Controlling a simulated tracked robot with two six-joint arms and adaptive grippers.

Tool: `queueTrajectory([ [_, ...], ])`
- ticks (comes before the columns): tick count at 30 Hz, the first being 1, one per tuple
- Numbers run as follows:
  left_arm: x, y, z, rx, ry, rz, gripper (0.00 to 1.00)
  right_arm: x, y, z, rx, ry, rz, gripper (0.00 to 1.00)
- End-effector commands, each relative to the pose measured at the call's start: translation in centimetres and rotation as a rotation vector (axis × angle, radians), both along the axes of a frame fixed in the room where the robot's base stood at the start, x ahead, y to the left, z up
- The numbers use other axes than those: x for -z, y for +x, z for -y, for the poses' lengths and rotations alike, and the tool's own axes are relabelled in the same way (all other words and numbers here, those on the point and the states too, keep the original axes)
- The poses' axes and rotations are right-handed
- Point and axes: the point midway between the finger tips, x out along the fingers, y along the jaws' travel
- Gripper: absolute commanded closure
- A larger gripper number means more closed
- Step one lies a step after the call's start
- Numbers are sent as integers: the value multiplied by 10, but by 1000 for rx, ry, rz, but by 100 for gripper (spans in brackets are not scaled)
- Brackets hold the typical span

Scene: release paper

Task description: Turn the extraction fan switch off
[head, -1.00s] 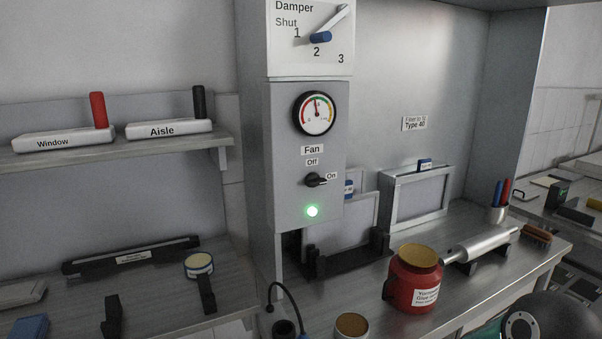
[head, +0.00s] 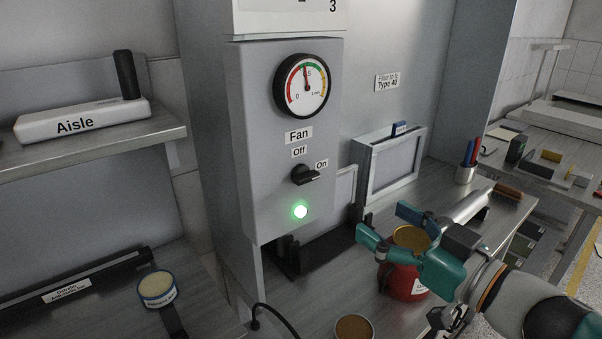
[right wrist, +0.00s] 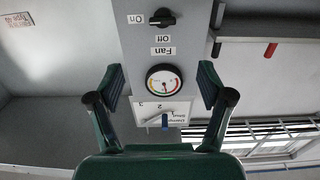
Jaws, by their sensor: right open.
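The fan switch is a black knob (head: 305,175) on a grey panel (head: 262,150), under the labels Fan and Off. Its handle points right, towards the On label (head: 321,164). A green lamp (head: 300,211) below it is lit. My right gripper (head: 386,224) is open and empty, lower right of the knob and apart from it. The right wrist view is upside down: the knob (right wrist: 162,18) is at the top centre, and the open fingers (right wrist: 160,82) frame the gauge lower down. My left gripper is not in view.
A round gauge (head: 303,85) sits above the knob. A red glue pot (head: 405,281) stands behind my right gripper. An Aisle block (head: 82,120) sits on the left shelf.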

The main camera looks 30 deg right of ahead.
Motion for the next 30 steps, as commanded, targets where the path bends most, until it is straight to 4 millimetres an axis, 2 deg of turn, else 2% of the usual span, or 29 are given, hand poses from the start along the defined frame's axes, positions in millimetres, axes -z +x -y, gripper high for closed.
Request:
queueTrajectory([
  [11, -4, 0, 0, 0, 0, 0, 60, 1, 45, -9, -24, 7, -1, 21],
  [24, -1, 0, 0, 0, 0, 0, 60, 2, 131, -16, -23, 8, -7, 21],
  [30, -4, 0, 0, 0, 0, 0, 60, 1, 159, -18, -20, 6, -6, 21],
])
